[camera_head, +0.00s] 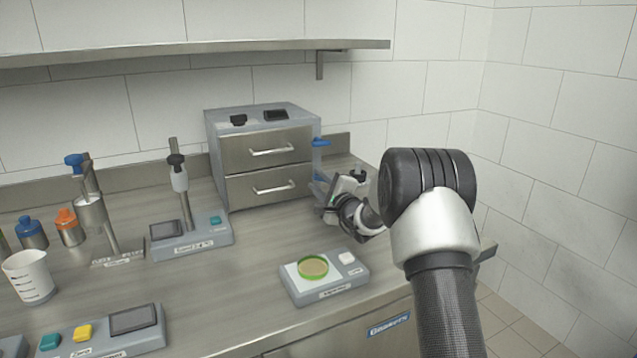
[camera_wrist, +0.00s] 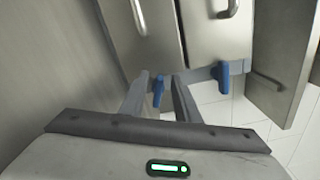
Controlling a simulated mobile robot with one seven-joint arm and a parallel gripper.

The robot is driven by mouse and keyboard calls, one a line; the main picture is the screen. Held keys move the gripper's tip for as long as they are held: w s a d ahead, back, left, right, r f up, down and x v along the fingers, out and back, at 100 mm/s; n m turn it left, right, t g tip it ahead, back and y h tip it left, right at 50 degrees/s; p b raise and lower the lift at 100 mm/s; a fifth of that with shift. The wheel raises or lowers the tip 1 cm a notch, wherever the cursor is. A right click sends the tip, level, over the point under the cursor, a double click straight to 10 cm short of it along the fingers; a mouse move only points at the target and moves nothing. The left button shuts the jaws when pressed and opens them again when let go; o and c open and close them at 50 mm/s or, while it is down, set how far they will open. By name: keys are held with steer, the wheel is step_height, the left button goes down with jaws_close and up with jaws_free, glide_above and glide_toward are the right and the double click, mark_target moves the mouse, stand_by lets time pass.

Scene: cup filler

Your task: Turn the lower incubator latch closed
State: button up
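The incubator (camera_head: 222,155) is a grey box with two steel drawers. Its blue upper latch (camera_head: 320,142) sticks out at the right side in the head view and also shows in the wrist view (camera_wrist: 224,78). My gripper (camera_head: 321,190) is at the incubator's lower right side. In the wrist view its two fingers (camera_wrist: 160,92) stand apart, one on each side of the lower latch, with a visible gap around it. Contact cannot be made out.
Both drawers, upper (camera_head: 270,151) and lower (camera_head: 272,188), look shut. A scale with a green-rimmed dish (camera_head: 313,267) stands in front of my gripper. A stand device (camera_head: 190,240) is left of the incubator. A shelf (camera_head: 200,50) hangs above; the wall is at right.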

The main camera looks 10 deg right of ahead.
steer(key=p+v, duration=0.2)
steer(key=v, duration=1.5)
steer(key=shift+s+r, duration=0.1)
steer(key=shift+s, duration=0.1)
